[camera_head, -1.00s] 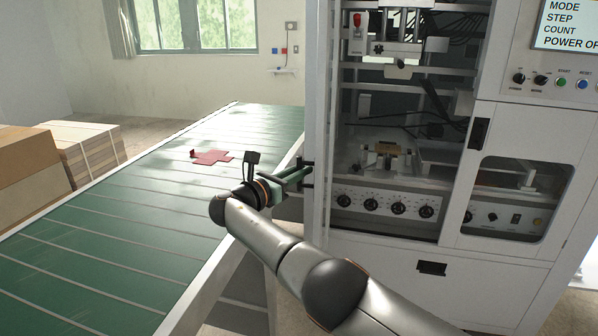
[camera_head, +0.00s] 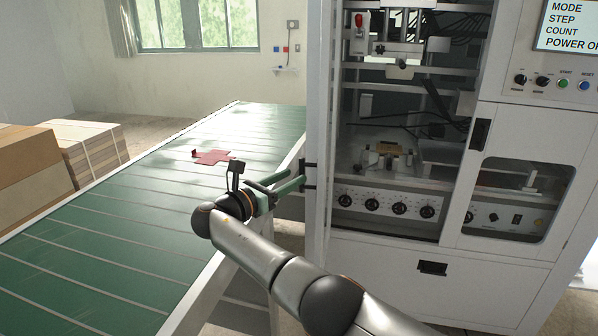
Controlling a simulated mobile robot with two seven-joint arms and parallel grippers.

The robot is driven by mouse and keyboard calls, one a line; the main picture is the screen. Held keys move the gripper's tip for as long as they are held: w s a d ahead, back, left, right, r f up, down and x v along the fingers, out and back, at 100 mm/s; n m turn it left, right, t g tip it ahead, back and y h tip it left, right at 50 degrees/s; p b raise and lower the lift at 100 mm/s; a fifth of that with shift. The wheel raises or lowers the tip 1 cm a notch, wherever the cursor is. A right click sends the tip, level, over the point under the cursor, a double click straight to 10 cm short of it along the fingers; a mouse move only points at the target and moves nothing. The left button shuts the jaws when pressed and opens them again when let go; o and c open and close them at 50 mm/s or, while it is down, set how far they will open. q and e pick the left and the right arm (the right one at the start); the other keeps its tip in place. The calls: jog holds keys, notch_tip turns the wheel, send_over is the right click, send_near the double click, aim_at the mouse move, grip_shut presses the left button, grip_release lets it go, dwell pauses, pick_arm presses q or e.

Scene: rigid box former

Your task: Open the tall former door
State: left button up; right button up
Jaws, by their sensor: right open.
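The tall former door (camera_head: 319,130) is a narrow white panel at the left of the machine, seen nearly edge-on. It stands swung open, and the tall bay behind it is exposed. Its black handle (camera_head: 306,174) is on the door's left side. My right gripper (camera_head: 302,181) is at the handle, its green fingers spread apart and pointing right. I cannot tell whether a finger touches the handle. My left gripper is not in view.
A green conveyor (camera_head: 130,235) runs along the left with a red cross-shaped blank (camera_head: 214,157) on it. Stacked cardboard (camera_head: 80,150) lies at the far left. A smaller windowed door (camera_head: 505,190) is shut at the right, below the control panel (camera_head: 550,85).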

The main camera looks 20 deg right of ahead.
jog(key=v, duration=0.8)
jog(key=shift+b, duration=0.35)
jog(key=shift+s+a, duration=0.1)
